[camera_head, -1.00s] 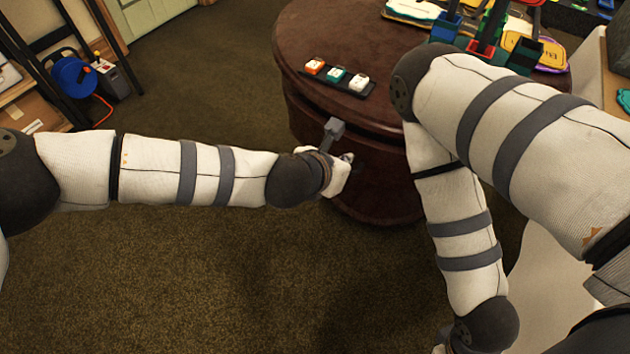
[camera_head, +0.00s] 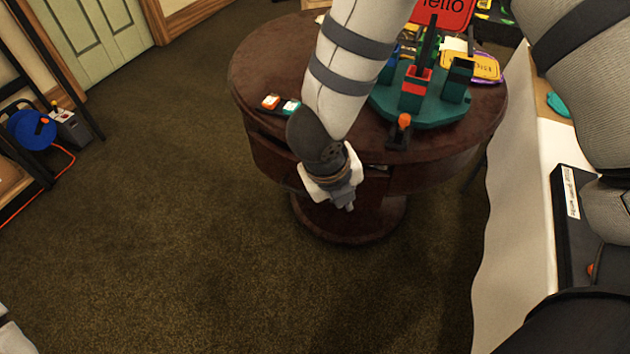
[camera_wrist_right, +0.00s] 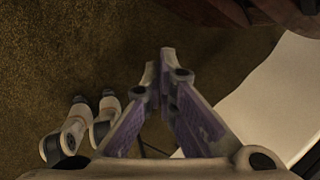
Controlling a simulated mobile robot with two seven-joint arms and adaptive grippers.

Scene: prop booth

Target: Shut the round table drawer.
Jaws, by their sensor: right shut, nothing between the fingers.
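The round table (camera_head: 262,72) is dark reddish brown, with a pedestal below. Its drawer (camera_head: 275,160) sits in the band under the top, on the side facing me. My right gripper (camera_head: 346,206) is shut and empty, pointing down in front of the drawer band. In the right wrist view its fingers (camera_wrist_right: 165,62) meet near the tips, with carpet beyond and the dark table edge (camera_wrist_right: 285,14) at top right.
On the table top are a small strip with orange and teal blocks (camera_head: 280,104), a green round stand (camera_head: 425,108) with coloured holders, and a red sign (camera_head: 440,12). A white-draped table (camera_head: 515,240) stands to the right.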

